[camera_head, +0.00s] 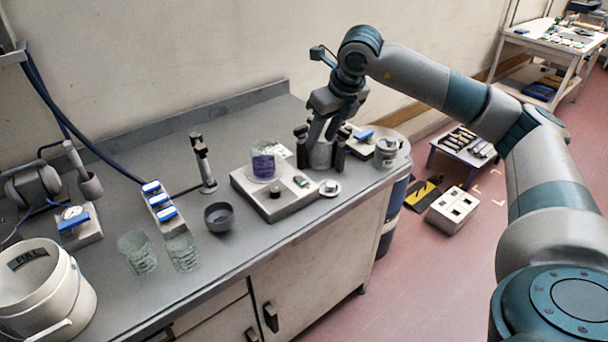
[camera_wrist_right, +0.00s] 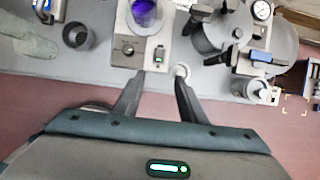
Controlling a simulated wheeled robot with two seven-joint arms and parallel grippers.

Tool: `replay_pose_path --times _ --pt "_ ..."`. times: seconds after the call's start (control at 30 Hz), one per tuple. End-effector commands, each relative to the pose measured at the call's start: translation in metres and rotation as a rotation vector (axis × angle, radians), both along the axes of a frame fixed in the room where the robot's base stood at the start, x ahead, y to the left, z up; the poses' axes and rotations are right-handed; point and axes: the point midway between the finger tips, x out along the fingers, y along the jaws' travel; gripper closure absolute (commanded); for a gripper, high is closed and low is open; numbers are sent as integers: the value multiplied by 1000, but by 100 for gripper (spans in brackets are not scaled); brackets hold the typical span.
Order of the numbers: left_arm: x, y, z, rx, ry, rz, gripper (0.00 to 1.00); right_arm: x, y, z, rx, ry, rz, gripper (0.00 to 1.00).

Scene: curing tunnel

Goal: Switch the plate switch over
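The hot plate (camera_head: 250,196) is a pale box on the bench, with a beaker of purple liquid (camera_head: 263,163) on top and a dark round knob on its front. My left gripper is in neither view.
A grey pot with dark clamps (camera_head: 320,155) stands close behind my right gripper. A small white dish (camera_head: 330,188) lies beside the plate's right end. A dark cup (camera_head: 219,217) and two glass beakers (camera_head: 182,252) stand left. The bench's front edge is near.

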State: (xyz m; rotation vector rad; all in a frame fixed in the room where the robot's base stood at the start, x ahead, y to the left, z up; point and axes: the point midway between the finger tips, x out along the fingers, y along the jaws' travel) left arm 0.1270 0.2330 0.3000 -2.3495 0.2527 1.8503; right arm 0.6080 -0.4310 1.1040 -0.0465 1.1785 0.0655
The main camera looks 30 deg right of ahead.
Motion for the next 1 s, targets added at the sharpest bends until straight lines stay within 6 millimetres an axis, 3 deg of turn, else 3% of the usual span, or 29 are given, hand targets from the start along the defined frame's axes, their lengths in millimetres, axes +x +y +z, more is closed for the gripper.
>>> replay_pose_path --times 0.37,0.57,0.7,1.0 --pt "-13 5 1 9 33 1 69 6 1 -15 2 2 1 62" --pt "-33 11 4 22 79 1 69 17 3 -39 3 3 2 62" --pt "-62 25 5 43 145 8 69 26 3 -61 3 4 2 62" --pt "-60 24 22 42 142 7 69 46 5 -112 2 3 2 62"
